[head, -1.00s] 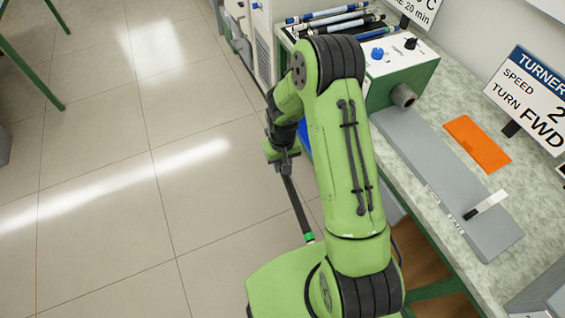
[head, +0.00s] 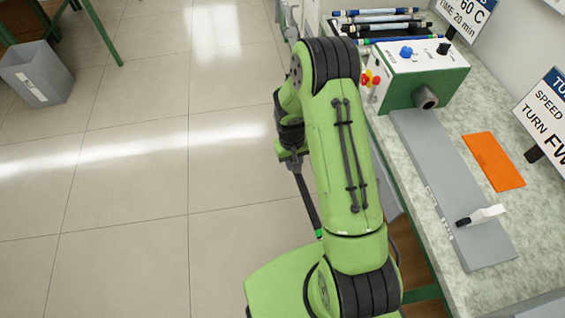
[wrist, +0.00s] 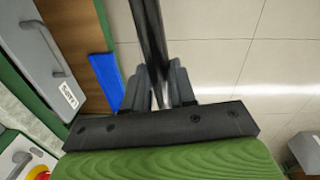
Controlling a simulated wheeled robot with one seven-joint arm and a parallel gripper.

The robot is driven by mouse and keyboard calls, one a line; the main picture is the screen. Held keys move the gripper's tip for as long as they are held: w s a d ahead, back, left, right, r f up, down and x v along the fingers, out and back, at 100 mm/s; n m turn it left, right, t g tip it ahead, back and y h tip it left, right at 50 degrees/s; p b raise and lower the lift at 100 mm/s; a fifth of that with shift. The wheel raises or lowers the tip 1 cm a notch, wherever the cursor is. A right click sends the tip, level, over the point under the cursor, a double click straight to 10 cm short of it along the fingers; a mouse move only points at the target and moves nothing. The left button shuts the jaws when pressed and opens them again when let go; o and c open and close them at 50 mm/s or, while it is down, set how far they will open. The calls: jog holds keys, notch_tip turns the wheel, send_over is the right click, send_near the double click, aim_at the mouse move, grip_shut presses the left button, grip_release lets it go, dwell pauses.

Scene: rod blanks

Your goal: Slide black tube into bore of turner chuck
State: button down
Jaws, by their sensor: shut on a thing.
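The black tube (head: 307,203) is held in my gripper (head: 295,163), out over the floor to the left of the bench. It slants down toward the bottom of the head view and has a green band near its lower end. In the wrist view the tube (wrist: 150,40) runs up from between the two fingers of my gripper (wrist: 160,85), which are shut on it. The turner chuck (head: 427,97) is a grey cylinder with a dark bore on the green and white machine (head: 415,75). The tube is well apart from the chuck.
A grey bed plate (head: 450,190) runs along the bench below the chuck, with a black and white lever (head: 480,215) on it. An orange sheet (head: 493,161) lies beside it. Several rods (head: 380,20) lie behind the machine. A grey bin (head: 37,73) stands on the open floor.

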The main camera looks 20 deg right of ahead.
jog(key=s+d+r+h+p, duration=0.1)
jog(key=s+d+r+h, duration=0.15)
jog(key=d, duration=0.55)
jog(key=s+d+r+m+g+h+p, duration=0.1)
jog(key=s+d+p, duration=0.15)
jog(key=d, duration=0.55)
jog(key=s+d+r+h+p, duration=0.1)
jog(key=s+d+h, duration=0.15)
jog(key=d, duration=0.55)
jog(key=s+d+r+g+h+p, duration=0.1)
jog(key=s+d+r+h+p, duration=0.3)
jog(key=s+d+r, duration=0.95)
jog(key=shift+h, duration=0.4)
jog(key=d+f+b, duration=0.1)
jog(key=f+b, duration=0.1)
jog(key=d+f+b, duration=0.1)
jog(key=f, duration=0.2)
jog(key=d+f+b, duration=0.1)
jog(key=f+b, duration=0.1)
jog(key=f, duration=0.1)
jog(key=shift+s+f+b, duration=0.1)
jog(key=shift+s+b, duration=0.15)
jog(key=shift+b, duration=0.05)
jog(key=shift+w+d+b, duration=0.2)
jog(key=shift+w, duration=1.25)
jog(key=shift+w+d+b, duration=0.15)
jog(key=shift+w+d, duration=0.05)
jog(key=shift+w, duration=1.2)
